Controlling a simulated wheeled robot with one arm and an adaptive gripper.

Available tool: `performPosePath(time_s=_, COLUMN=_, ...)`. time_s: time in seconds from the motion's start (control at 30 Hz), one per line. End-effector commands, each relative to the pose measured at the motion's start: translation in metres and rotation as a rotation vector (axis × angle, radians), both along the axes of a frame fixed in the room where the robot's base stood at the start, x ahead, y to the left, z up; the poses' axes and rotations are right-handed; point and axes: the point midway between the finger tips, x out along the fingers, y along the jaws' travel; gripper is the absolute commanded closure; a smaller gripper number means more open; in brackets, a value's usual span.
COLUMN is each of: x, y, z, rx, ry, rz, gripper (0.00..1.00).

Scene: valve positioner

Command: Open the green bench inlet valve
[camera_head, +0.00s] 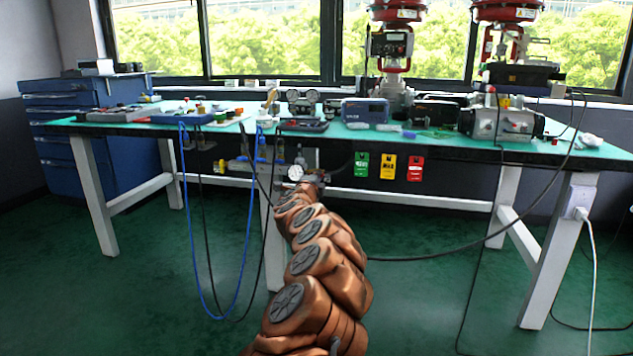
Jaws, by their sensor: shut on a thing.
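My gripper (312,178) is at the far end of my copper-coloured arm, just under the front edge of the bench. It is small in the view and shut at the inlet fittings, beside a round white gauge (296,173). The green bench inlet valve is hidden behind my gripper and wrist, so its handle and angle cannot be made out. The grey inlet assembly (243,165) runs left from the gauge under the bench top.
The green-topped bench (450,147) carries instruments and red-topped valve actuators (390,45). Green, yellow and red tags (388,167) hang right of my gripper. A blue hose (190,235) and black cables loop down at left. A white bench leg (272,240) stands close to my arm.

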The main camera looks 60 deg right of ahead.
Motion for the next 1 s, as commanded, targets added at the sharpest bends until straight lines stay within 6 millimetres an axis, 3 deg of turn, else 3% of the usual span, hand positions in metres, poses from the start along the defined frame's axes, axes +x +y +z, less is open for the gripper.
performPosePath(time_s=0.47, x=-0.001, y=-0.0006, z=-0.0016, rx=0.009, ry=-0.016, rz=-0.002, gripper=1.0)
performPosePath(time_s=0.5, x=-0.0011, y=-0.0006, z=-0.0016, rx=0.009, ry=-0.016, rz=-0.002, gripper=0.89)
performPosePath(time_s=0.73, x=-0.0007, y=-0.0004, z=-0.0008, rx=0.007, ry=-0.016, rz=-0.002, gripper=0.65)
performPosePath(time_s=1.0, x=-0.0004, y=0.0, z=-0.0004, rx=0.007, ry=-0.015, rz=-0.001, gripper=0.65)
